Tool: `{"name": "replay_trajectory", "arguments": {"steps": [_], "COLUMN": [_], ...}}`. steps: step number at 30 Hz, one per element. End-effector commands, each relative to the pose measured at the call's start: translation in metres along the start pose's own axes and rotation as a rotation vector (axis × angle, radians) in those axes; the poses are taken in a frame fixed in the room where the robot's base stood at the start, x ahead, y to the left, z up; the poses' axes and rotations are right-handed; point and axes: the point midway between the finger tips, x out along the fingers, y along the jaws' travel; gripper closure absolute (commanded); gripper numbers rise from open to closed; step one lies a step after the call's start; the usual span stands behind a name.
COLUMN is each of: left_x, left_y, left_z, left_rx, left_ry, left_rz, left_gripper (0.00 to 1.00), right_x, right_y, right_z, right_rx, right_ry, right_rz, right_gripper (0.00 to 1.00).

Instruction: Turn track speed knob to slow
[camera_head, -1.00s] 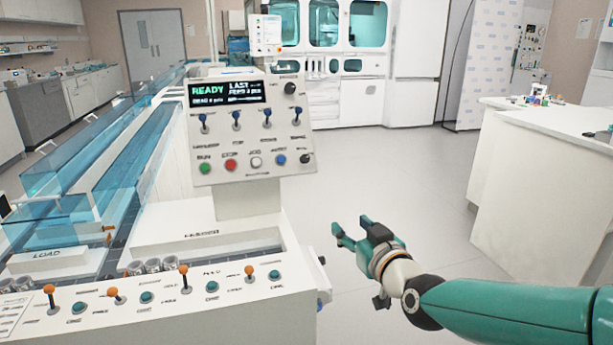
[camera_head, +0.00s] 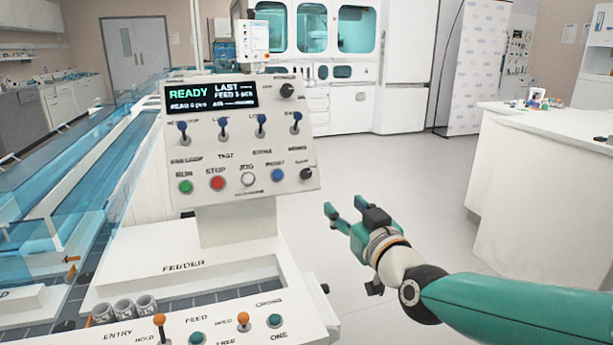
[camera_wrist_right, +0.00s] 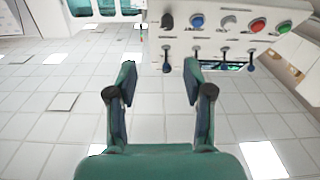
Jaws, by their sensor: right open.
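The white control panel (camera_head: 240,150) stands at centre left, its screen reading READY. It carries two black knobs: an upper knob (camera_head: 287,90) beside the screen and a lower knob (camera_head: 306,173) at the right end of the button row. Their small labels are too blurred to tell which sets track speed. In the right wrist view the panel appears upside down, with a black knob (camera_wrist_right: 167,20) at its left end. My right gripper (camera_head: 343,210) is open and empty, to the right of and below the panel, touching nothing. My left gripper is out of view.
A row of blue toggle switches (camera_head: 223,128) and green, red, white and blue buttons (camera_head: 217,183) share the panel. Below is a ledge with orange-topped levers (camera_head: 159,325) and metal cups (camera_head: 124,310). A white counter (camera_head: 540,190) stands right; open floor lies between.

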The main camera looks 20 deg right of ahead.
Motion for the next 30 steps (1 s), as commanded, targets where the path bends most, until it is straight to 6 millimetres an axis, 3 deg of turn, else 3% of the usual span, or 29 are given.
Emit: {"name": "replay_trajectory", "arguments": {"steps": [6,18,24,30], "left_x": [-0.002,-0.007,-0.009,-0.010], "left_y": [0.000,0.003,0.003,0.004], "left_z": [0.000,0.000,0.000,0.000], "left_rx": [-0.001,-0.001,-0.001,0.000], "left_ry": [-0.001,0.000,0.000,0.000], "left_rz": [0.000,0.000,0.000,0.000], "left_gripper": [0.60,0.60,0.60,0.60], "right_x": [0.044,0.129,0.154,0.164], "right_y": [-0.014,-0.020,-0.021,-0.021], "right_z": [0.001,0.000,0.000,0.000], "right_rx": [0.000,0.000,0.000,0.000], "right_ry": [-0.003,0.000,0.000,0.000], "right_rz": [-0.024,-0.031,-0.031,-0.031], "right_gripper": [0.49,0.49,0.49,0.49]}}
